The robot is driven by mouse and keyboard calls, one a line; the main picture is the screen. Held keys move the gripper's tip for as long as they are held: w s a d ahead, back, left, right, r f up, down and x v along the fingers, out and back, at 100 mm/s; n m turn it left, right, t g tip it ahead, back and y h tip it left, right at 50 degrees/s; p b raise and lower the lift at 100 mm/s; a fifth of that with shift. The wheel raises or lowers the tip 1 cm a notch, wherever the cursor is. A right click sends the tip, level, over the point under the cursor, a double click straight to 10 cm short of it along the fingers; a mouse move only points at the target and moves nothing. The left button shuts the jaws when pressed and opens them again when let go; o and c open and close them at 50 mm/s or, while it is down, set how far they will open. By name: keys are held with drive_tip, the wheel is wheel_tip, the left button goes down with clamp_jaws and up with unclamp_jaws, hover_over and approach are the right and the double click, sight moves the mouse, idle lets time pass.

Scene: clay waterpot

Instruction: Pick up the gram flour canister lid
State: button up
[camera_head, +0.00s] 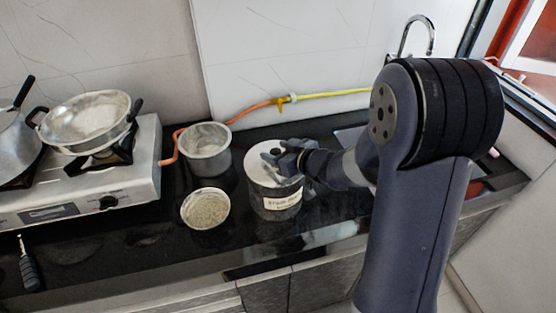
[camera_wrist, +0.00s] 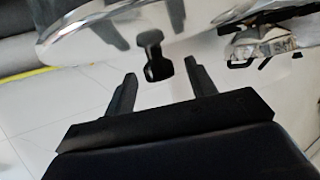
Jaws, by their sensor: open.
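The gram flour canister (camera_head: 276,199) stands on the dark counter, a steel cylinder with a pale printed label on its front. Its round, shiny lid (camera_head: 258,164) lies on top. In the wrist view the lid (camera_wrist: 75,38) fills the upper part, with a black knob (camera_wrist: 154,55) standing from it. My gripper (camera_head: 272,158) is over the lid, reaching in from the right. In the wrist view my gripper (camera_wrist: 161,72) is open, with the knob between and just beyond its two fingertips. The fingers show no contact with the knob. My gripper hides part of the lid in the head view.
A steel pot (camera_head: 205,160) and a small bowl of pale grains (camera_head: 205,209) stand close on the canister's left. A gas stove (camera_head: 82,185) with pans is farther left. An orange-yellow hose (camera_head: 262,105) runs behind. Counter in front of the canister is clear.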

drive_tip(key=shift+w+a, duration=0.1)
drive_tip(key=shift+a, duration=0.2)
drive_tip(key=shift+w+f, duration=0.1)
drive_tip(key=shift+f, duration=0.05)
drive_tip(key=c, duration=1.1)
